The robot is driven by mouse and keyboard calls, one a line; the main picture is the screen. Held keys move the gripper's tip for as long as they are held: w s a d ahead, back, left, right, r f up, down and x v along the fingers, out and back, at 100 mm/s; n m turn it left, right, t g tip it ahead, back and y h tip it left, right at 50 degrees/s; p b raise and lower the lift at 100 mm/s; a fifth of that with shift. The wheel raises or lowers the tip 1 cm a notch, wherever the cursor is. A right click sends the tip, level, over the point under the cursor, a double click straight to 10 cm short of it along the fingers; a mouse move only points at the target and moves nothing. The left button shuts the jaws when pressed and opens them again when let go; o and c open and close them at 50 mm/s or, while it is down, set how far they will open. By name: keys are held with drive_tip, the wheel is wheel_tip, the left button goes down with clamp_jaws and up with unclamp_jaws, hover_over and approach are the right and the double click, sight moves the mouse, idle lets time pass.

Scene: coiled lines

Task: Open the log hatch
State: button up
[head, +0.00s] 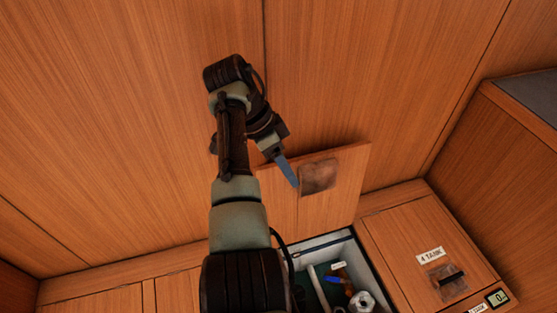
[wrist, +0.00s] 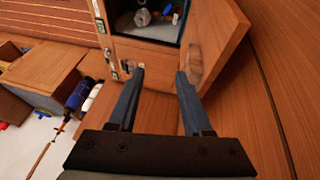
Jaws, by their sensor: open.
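A wooden hatch lid (head: 340,195) stands raised behind an open compartment (head: 350,240) in the head view. It bears a dull brownish plate (head: 318,177). No label naming it as the log hatch is readable. In the wrist view the lid (wrist: 222,45) stands open at the right of the compartment. My gripper (head: 294,182) is beside the lid's plate in the head view. In the wrist view my gripper (wrist: 160,74) has its fingers apart with nothing between them. The right finger is close to the lid; I cannot tell whether they touch.
The open compartment holds a white roll (head: 362,301) and blue and orange items. A shut lid marked "4 TANK" (head: 410,240) lies to its right, with a small display (head: 497,297). Wooden wall panels stand behind. Bottles (wrist: 80,95) lie at the left in the wrist view.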

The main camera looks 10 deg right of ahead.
drive_tip(key=shift+w+a+r+b, duration=0.3)
drive_tip(key=shift+w+r+b, duration=0.05)
drive_tip(key=shift+w+b, duration=0.15)
drive_tip(key=shift+w+a+r+b, duration=0.3)
drive_tip(key=shift+w+b, duration=0.15)
drive_tip(key=shift+w, duration=0.05)
drive_tip(key=shift+p, duration=0.3)
drive_tip(key=shift+c, duration=0.2)
